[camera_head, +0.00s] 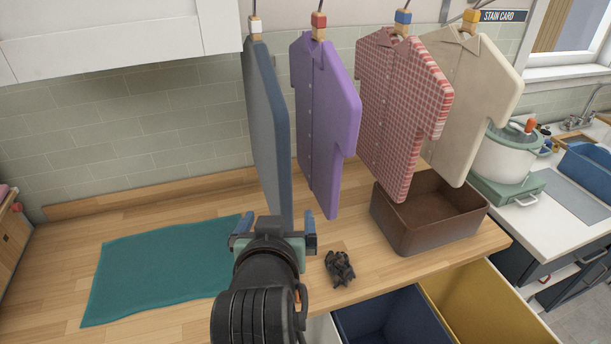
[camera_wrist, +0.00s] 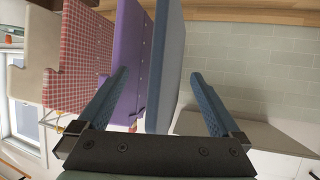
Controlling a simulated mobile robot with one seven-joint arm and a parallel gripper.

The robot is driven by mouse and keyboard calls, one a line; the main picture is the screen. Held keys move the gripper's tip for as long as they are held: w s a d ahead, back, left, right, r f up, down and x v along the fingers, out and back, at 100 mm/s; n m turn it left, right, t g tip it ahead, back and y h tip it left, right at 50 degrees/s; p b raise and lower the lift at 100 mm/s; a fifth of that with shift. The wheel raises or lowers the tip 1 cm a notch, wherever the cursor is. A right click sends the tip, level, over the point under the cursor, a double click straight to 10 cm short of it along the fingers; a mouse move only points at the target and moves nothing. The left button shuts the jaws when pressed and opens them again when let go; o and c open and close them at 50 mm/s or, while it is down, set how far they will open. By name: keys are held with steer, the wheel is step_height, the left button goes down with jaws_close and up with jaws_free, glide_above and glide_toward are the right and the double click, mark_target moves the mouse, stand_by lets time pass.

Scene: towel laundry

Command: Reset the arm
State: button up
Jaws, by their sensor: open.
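My arm rises from the bottom of the head view, and my gripper (camera_head: 273,222) is above the counter, in front of the lower edge of the hanging blue shirt (camera_head: 265,120). In the wrist view the two blue fingers of my gripper (camera_wrist: 160,95) stand wide apart. The blue shirt (camera_wrist: 168,60) and part of the purple shirt (camera_wrist: 128,60) show in the space between and beyond the fingers. I cannot tell how far the blue shirt is from the fingers. Nothing is seen gripped.
The purple shirt (camera_head: 322,120), red checked shirt (camera_head: 400,110) and cream shirt (camera_head: 468,100) hang to the right. On the counter (camera_head: 120,205) lie a teal towel (camera_head: 155,268), a dark crumpled thing (camera_head: 339,268) and a brown box (camera_head: 400,228). Open blue (camera_head: 395,325) and yellow (camera_head: 490,310) bins are below.

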step_height(320, 180, up, 14)
steer(key=d+t+b, duration=0.1)
steer(key=t, duration=0.4)
steer(key=s+d+r+t+b, duration=0.1)
steer(key=s+r+t, duration=0.3)
steer(key=r, duration=0.7)
steer(key=s+d+r+t+b, duration=0.1)
steer(key=s+d+r+t, duration=0.1)
steer(key=s+r+t, duration=0.3)
steer(key=s+r, duration=0.3)
steer(key=r, duration=0.3)
steer(key=shift+s+d, duration=0.15)
steer(key=shift+s, duration=0.2)
steer(key=shift+f, duration=0.15)
